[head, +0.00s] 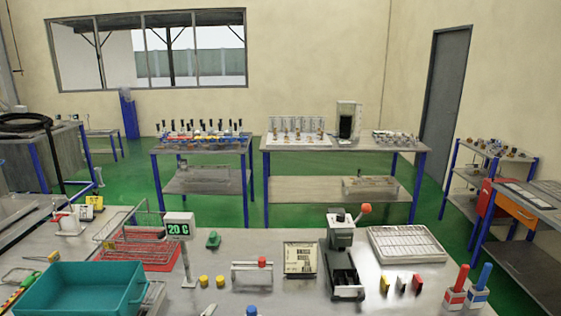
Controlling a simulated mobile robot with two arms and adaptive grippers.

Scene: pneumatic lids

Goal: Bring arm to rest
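Neither of my grippers shows in the head view, and no part of my arms can be made out. The grey worktable (262,290) in front of me carries a black and grey press-like device (342,262) with a red knob. A teal bin (88,290) stands at its front left. A red tray (140,256) with a wire basket lies behind the bin.
A white slotted tray (406,244), a printed card (300,259) and red-handled (457,288) and blue-handled (480,290) items stand on the right half. Small yellow pieces (204,281) lie near the middle. Two more tables (203,146) (343,150) stand behind, across the green floor.

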